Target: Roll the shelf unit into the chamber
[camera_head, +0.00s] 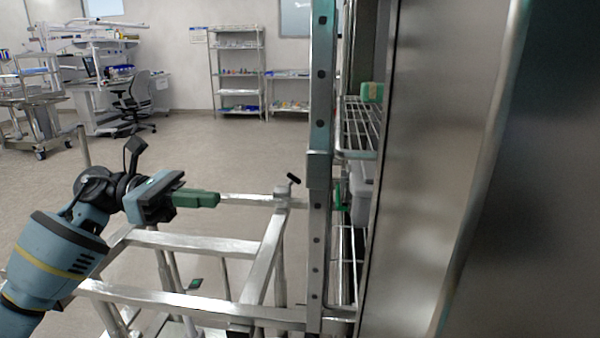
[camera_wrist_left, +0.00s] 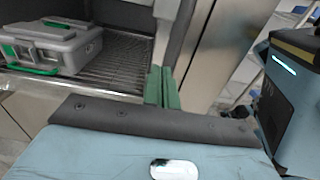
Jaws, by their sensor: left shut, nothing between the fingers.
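The shelf unit shows as wire shelves (camera_head: 357,135) in the head view, behind a perforated steel upright (camera_head: 321,120). In the left wrist view, a wire shelf (camera_wrist_left: 125,55) carries a grey case (camera_wrist_left: 55,45) with green latches. The steel panel (camera_head: 440,150) at right hides much of the shelves. I cannot tell how far the unit is inside the chamber. My left gripper (camera_head: 212,198) is shut and empty, its green fingers above the metal frame and left of the upright. The fingers (camera_wrist_left: 162,90) also show in the wrist view, in front of the shelf. My right gripper is out of view.
An open metal trolley frame (camera_head: 185,241) stands below my left gripper, close against the upright. Far back are a storage rack (camera_head: 238,75), a desk with a chair (camera_head: 135,100) and a cart (camera_head: 35,115). The floor between is clear.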

